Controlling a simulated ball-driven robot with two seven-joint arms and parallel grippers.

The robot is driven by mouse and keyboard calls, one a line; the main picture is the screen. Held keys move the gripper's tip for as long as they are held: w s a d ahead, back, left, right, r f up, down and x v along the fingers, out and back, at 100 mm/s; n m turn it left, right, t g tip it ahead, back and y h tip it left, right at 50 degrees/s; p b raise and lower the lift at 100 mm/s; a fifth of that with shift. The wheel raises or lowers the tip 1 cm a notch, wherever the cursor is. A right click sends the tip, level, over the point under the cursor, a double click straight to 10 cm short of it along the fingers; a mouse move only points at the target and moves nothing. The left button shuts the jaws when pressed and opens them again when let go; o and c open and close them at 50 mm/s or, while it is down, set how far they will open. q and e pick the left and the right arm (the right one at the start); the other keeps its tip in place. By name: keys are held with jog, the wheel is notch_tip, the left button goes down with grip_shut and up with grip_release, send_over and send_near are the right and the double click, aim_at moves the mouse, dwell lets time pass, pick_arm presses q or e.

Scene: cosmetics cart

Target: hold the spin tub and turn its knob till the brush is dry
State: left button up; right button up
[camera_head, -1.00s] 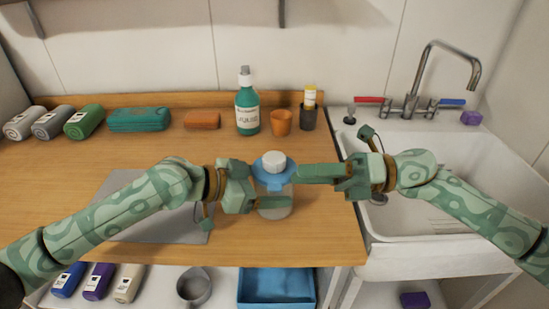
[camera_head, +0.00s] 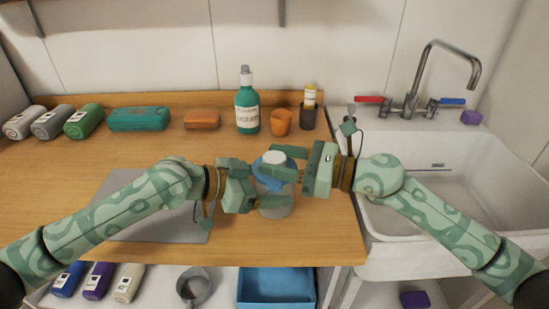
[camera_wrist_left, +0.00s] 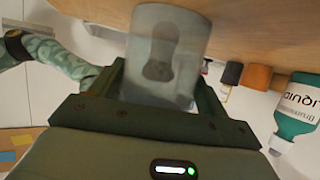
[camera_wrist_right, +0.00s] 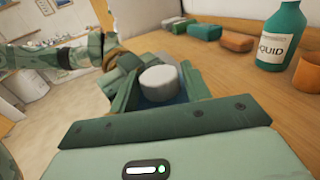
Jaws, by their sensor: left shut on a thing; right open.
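The spin tub (camera_head: 274,208) is a clear tub with a blue lid (camera_head: 261,167) and a white knob (camera_head: 275,155). It stands near the front right of the wooden counter. My left gripper (camera_head: 266,187) is shut on its clear body. The left wrist view shows the tub (camera_wrist_left: 188,80) between the fingers, with a dark brush-like shape inside. My right gripper (camera_head: 281,161) is open at the tub's top, with a finger on either side of the knob. The right wrist view shows the white knob (camera_wrist_right: 158,80) between the spread fingers; contact is unclear.
A green bottle (camera_head: 247,112), an orange cup (camera_head: 281,122) and a dark cup (camera_head: 307,118) stand behind the tub. A grey mat (camera_head: 150,228) lies under my left arm. The sink (camera_head: 480,165) is on the right. A blue bin (camera_head: 276,288) sits below the counter.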

jog(key=shift+w+a, duration=0.15)
jog(key=shift+a, duration=0.35)
jog(key=c, duration=0.7)
jog(key=shift+n+g, duration=0.3)
jog(key=shift+g, duration=0.1)
jog(key=n+g, duration=0.1)
jog(key=g, duration=0.2)
jog(key=shift+w+n+y, duration=0.1)
jog(key=shift+n+y, duration=0.3)
jog(key=n+g, duration=0.2)
jog(key=g, duration=0.2)
jog(key=shift+n, duration=0.4)
jog(key=shift+f+n+g+h, duration=0.15)
jog(key=shift+n+g+h, duration=0.45)
jog(key=shift+n+g, duration=0.65)
jog(key=shift+f+n+g+h, duration=0.1)
jog(key=shift+n+g+h, duration=0.6)
jog(key=shift+g, duration=1.05)
jog(key=shift+r, duration=0.1)
